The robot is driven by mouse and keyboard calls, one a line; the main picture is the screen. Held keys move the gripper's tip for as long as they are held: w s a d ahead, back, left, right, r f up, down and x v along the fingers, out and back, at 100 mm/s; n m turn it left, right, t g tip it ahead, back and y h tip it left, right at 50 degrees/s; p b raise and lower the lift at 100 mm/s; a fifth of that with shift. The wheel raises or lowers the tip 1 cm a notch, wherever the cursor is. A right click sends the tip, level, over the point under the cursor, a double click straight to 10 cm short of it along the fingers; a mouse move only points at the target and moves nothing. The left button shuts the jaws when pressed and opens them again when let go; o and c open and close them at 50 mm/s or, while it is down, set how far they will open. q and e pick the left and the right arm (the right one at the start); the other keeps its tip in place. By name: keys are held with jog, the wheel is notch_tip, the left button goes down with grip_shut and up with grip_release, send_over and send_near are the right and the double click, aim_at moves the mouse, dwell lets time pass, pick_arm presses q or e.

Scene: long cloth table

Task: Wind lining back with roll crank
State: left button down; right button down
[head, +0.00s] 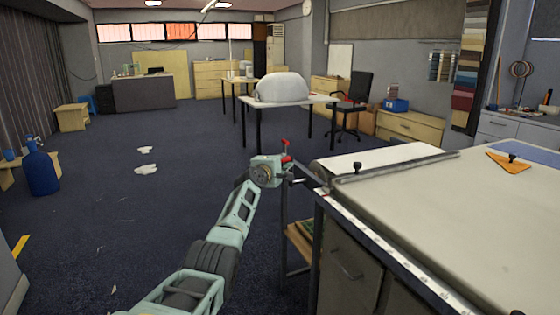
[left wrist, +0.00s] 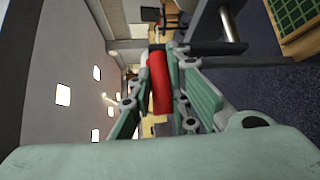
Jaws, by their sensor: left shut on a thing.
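The long table (head: 345,228) stands at the right in the head view, with a pale sheet (head: 450,205) over its top; I cannot tell whether this is the lining. The crank's red handle (head: 286,144) shows at the table's far left corner. My left gripper (head: 286,164) is at that corner, shut on the red handle. In the left wrist view the red handle (left wrist: 160,85) lies between the two green fingers. The roll itself and most of the crank are hidden or too small to make out. My right gripper is not in view.
A dark bar (head: 395,164) crosses the table's far end, with a white panel (head: 375,155) beyond it. A blue bottle (head: 41,170) stands at the left. The floor between is mostly clear.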

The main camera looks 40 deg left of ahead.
pick_arm(q)
jog(key=shift+w+a+r, duration=0.1)
jog(key=shift+w, duration=0.05)
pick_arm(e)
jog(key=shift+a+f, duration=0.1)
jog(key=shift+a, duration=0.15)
pick_arm(q)
jog(key=shift+a+r, duration=0.15)
jog(key=c, duration=1.7)
grip_release()
jog(key=shift+o, duration=0.3)
jog(key=shift+w, duration=0.15)
jog(key=shift+f, duration=0.2)
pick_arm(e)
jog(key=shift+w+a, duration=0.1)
pick_arm(q)
jog(key=v, duration=1.2)
